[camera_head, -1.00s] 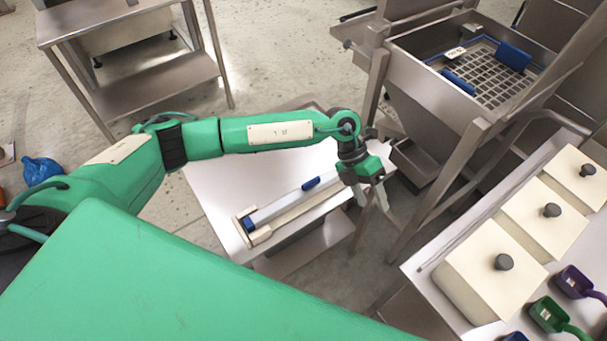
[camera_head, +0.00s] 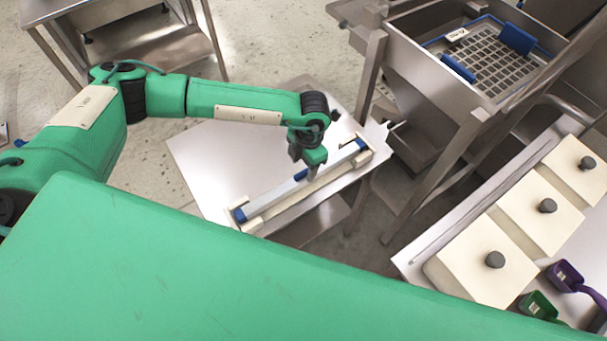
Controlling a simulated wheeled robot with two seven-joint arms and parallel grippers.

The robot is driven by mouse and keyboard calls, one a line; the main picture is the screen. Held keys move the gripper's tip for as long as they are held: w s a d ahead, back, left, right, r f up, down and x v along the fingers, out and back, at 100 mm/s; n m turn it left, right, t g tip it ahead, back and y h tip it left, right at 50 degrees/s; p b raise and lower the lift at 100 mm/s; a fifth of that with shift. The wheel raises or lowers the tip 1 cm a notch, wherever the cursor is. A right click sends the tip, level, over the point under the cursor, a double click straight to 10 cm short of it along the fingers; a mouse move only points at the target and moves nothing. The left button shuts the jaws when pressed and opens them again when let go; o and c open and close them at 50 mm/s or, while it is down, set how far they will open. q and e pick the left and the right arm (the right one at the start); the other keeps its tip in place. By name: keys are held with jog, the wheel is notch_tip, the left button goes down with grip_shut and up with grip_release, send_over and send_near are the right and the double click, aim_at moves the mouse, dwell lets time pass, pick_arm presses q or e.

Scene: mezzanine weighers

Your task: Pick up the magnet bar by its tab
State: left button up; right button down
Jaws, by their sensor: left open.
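The magnet bar (camera_head: 274,197) is a long pale metal bar with blue ends. It lies in a cream cradle (camera_head: 252,225) on the small steel table, running from lower left to upper right. A small blue tab (camera_head: 300,175) stands out near the bar's middle. My left gripper (camera_head: 313,176) is open, pointing down over the middle of the bar, just right of the tab. It covers part of the bar, and I cannot tell whether its fingers touch it. My right gripper is not in view.
The small steel table (camera_head: 215,160) has free room behind and left of the cradle. A steel hopper with a grid (camera_head: 487,75) stands to the right on slanted legs. Cream lidded bins (camera_head: 480,262) and coloured scoops sit on the bench at lower right.

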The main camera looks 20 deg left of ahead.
aim_at(304, 171)
pick_arm(q)
jog(key=shift+f+p, duration=0.3)
jog(key=shift+f, duration=0.1)
notch_tip(304, 171, down, 4)
jog(key=shift+s+f+p, duration=0.1)
jog(key=shift+f+p, duration=0.05)
jog(key=shift+p, duration=0.95)
jog(key=shift+f, duration=0.3)
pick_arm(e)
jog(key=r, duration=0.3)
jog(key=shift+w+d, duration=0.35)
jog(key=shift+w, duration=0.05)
pick_arm(q)
jog(key=shift+a, duration=0.1)
grip_shut()
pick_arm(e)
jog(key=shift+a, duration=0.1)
pick_arm(q)
jog(key=shift+r, duration=0.1)
